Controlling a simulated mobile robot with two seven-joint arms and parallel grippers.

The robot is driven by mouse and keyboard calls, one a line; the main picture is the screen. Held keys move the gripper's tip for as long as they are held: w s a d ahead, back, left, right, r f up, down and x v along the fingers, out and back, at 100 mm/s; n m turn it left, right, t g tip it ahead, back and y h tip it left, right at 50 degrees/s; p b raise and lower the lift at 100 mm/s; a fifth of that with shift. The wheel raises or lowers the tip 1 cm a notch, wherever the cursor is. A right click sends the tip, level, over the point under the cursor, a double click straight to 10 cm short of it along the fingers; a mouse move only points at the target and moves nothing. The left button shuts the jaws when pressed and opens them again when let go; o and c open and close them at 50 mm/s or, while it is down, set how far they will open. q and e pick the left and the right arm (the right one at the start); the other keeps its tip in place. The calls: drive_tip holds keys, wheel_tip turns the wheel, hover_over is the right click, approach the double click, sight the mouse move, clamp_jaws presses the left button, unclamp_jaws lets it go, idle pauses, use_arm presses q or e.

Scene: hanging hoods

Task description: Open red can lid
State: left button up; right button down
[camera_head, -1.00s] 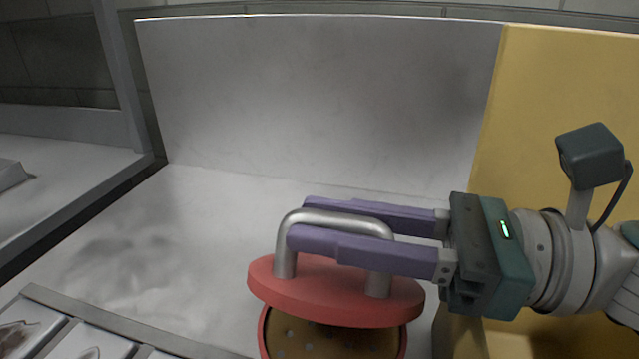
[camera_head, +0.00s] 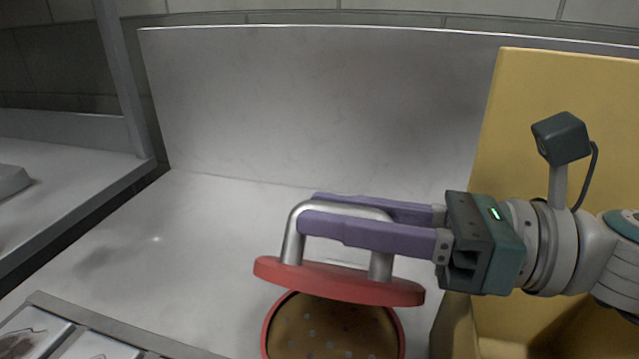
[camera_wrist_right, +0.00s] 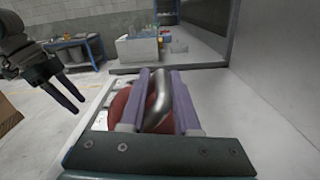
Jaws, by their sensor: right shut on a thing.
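The red lid (camera_head: 340,281) with its silver arched handle (camera_head: 293,235) is in the lower middle of the head view. My right gripper (camera_head: 310,210) comes in from the right, its purple fingers shut on the handle. The lid is raised above the red can (camera_head: 333,330), slightly tilted, and the can's brown, speckled contents show. The can's lower part is cut off by the frame. In the right wrist view the handle (camera_wrist_right: 158,100) lies between the fingers, with the red lid (camera_wrist_right: 122,108) behind. My left gripper (camera_wrist_right: 65,90) appears there at the left, open and empty.
A yellow box (camera_head: 560,110) stands at the right, behind and below my right arm. A metal back panel (camera_head: 320,100) closes off the rear. Trays (camera_head: 90,340) lie at the lower left. The counter (camera_head: 190,240) left of the can is clear.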

drive_tip(key=shift+w+d+f+m, duration=0.1)
drive_tip(key=shift+w+d+m, duration=0.2)
drive_tip(key=shift+w+m, duration=0.2)
drive_tip(key=c, duration=1.1)
unclamp_jaws()
drive_tip(key=o, duration=0.3)
drive_tip(key=shift+o, duration=0.2)
drive_tip(key=b+v, duration=0.1)
drive_tip(key=v, duration=0.9)
drive_tip(key=shift+a, duration=0.1)
